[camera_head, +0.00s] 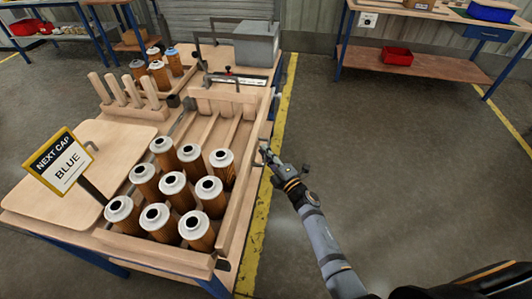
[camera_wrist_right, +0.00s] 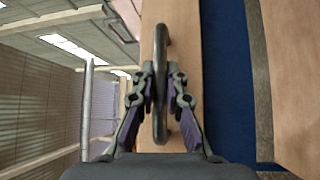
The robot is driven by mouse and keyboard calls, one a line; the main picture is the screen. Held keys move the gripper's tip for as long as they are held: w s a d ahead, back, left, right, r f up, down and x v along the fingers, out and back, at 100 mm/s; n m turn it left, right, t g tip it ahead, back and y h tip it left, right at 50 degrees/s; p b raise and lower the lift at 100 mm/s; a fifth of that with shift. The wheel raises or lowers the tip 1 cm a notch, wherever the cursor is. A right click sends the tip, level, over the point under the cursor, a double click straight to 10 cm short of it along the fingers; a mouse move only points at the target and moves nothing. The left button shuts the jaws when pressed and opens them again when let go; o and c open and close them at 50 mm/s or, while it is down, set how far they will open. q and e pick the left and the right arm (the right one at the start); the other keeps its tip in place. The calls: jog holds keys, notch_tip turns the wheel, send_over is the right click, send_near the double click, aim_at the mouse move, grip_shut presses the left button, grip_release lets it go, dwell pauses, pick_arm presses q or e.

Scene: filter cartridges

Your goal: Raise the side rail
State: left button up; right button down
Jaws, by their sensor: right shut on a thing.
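The side rail (camera_head: 243,196) is a long pale wooden board along the right edge of the wooden tray. In the right wrist view, a dark bar handle (camera_wrist_right: 161,60) stands on a pale wooden face. My right gripper (camera_head: 267,152) is beside the outer face of the rail. Its two fingers (camera_wrist_right: 160,88) are shut on the handle, one on each side. How high the rail sits relative to its frame is hard to tell. My left gripper is not in view.
Several brown filter cartridges with white caps (camera_head: 173,183) stand in the tray. A sign reading "NEXT CAP BLUE" (camera_head: 60,163) is at the left. Wooden pegs (camera_head: 115,89) and a grey box (camera_head: 256,45) are farther back. The floor to the right is clear.

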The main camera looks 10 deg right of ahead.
jog(key=c, duration=1.4)
grip_release()
jog(key=shift+r, duration=0.4)
jog(key=shift+o, duration=0.2)
jog(key=shift+f, duration=0.1)
jog(key=v, duration=1.2)
jog(key=shift+f, duration=0.15)
